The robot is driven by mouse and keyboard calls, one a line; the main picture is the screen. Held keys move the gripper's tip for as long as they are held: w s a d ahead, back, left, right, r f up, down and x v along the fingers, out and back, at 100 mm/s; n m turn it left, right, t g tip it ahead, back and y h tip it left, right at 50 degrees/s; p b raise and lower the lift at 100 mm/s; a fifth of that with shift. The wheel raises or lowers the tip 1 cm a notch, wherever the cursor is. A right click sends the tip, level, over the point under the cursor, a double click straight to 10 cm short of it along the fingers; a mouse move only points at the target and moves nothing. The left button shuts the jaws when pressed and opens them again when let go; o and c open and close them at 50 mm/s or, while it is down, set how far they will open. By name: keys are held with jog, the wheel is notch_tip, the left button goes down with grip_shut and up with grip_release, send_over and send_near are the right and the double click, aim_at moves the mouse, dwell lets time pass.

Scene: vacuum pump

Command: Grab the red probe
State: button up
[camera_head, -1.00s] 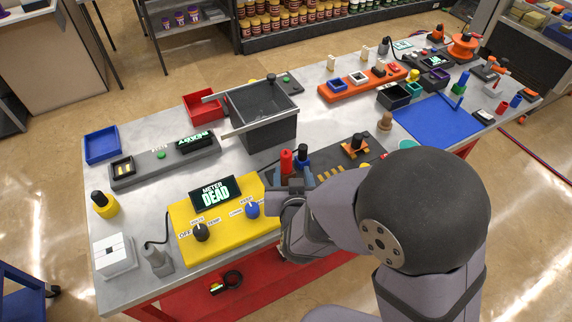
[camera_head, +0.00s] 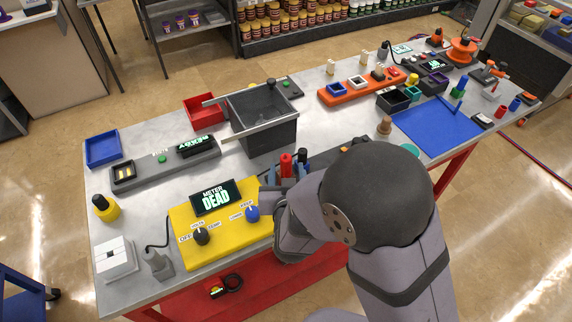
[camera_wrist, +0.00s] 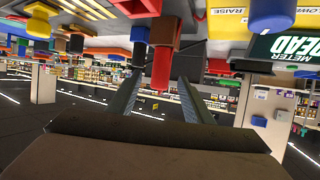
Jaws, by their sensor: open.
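The red probe (camera_head: 285,163) stands upright beside a dark probe with a blue base (camera_head: 302,159), just right of the yellow meter box (camera_head: 182,222). In the wrist view, which looks upside down, the red probe (camera_wrist: 163,65) hangs between the two finger lines, with the dark probe (camera_wrist: 139,45) to its left. My gripper (camera_head: 287,180) is at the red probe, its fingers apart. In the wrist view my gripper (camera_wrist: 158,95) is open, with no visible grip on the probe. My arm hides part of the probe panel in the head view.
The meter screen (camera_head: 215,197) reads "METER DEAD". A grey open bin (camera_head: 262,125) stands behind the probes. A blue mat (camera_head: 440,120) lies to the right.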

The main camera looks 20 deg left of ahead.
aim_at(286, 166)
jog(key=shift+p+x, duration=0.95)
jog(key=shift+x, duration=1.35)
jog(key=c, duration=1.1)
